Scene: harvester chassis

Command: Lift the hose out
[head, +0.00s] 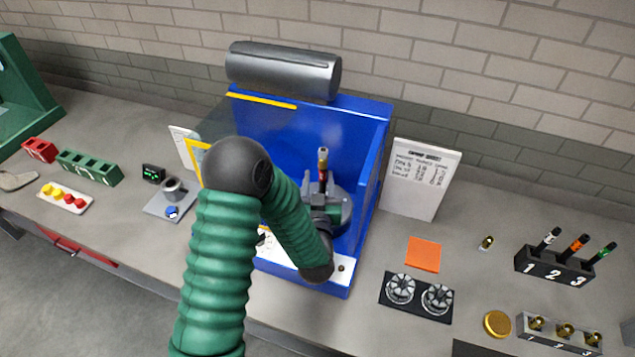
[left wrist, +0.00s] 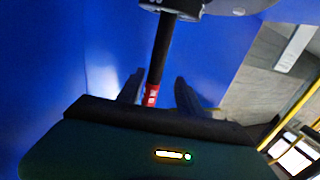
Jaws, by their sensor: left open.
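A black hose (left wrist: 162,50) with a red band runs from a grey fitting at the top of the left wrist view down between my left fingers. In the head view the hose (head: 323,162) stands inside the blue harvester chassis (head: 367,170), its light tip and red band showing. My left gripper (left wrist: 158,86) is open, with one dark finger on each side of the hose near the red band. In the head view the left gripper (head: 328,207) is inside the chassis, partly hidden by my green-sleeved arm. I cannot tell whether the fingers touch the hose. My right gripper is out of view.
A grey cylinder (head: 284,70) lies across the chassis top. A written sheet (head: 421,178) stands to its right. An orange square (head: 423,254), a black pad with two round parts (head: 419,297) and a numbered holder (head: 553,265) are on the right bench.

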